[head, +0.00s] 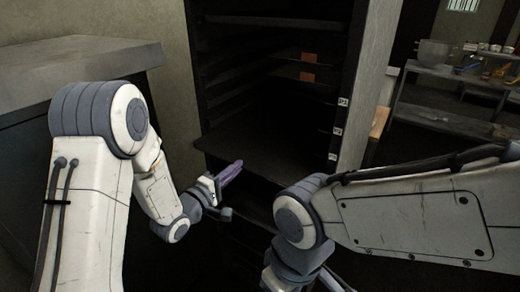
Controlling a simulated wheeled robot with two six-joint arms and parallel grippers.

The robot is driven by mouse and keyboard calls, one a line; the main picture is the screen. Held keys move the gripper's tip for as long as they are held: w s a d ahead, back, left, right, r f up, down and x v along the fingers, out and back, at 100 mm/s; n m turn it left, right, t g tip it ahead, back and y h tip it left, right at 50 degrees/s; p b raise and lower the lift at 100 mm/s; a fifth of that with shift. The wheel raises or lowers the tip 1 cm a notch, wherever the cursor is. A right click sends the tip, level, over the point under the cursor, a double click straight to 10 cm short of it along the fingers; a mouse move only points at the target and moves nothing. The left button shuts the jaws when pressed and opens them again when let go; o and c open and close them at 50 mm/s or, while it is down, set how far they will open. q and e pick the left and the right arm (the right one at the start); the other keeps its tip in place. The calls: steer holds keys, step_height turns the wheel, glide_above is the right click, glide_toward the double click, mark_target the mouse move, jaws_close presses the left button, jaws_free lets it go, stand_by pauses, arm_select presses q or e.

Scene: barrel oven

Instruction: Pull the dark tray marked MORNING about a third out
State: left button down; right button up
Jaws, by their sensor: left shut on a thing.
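A dark flat tray (265,150) juts forward from the tall dark rack at the middle. No MORNING lettering can be read on it. My left gripper (228,174) is at the tray's front edge, left of its middle, with a purplish finger over the edge. It is shut on the tray's edge; the exact contact is small and dark. My right arm comes in from the right and bends downward at the bottom, in front of the rack; its gripper lies outside the picture.
The dark rack (350,60) has several shelf levels, with orange-brown pieces (308,66) inside and small white labels (336,131) on its right post. A grey counter (70,62) stands at left. A shelf (440,122) with bowls and jars is at right.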

arm_select(q)
steer(key=p+v, duration=0.8)
steer(key=v, duration=0.2)
steer(key=shift+s+a, duration=0.25)
steer(key=shift+s, duration=0.05)
steer(key=c, duration=1)
jaws_free()
steer(key=shift+f+b, duration=0.1)
steer(key=shift+b, duration=0.2)
steer(key=shift+o, duration=0.2)
steer(key=p+v, duration=0.5)
steer(key=v, duration=0.3)
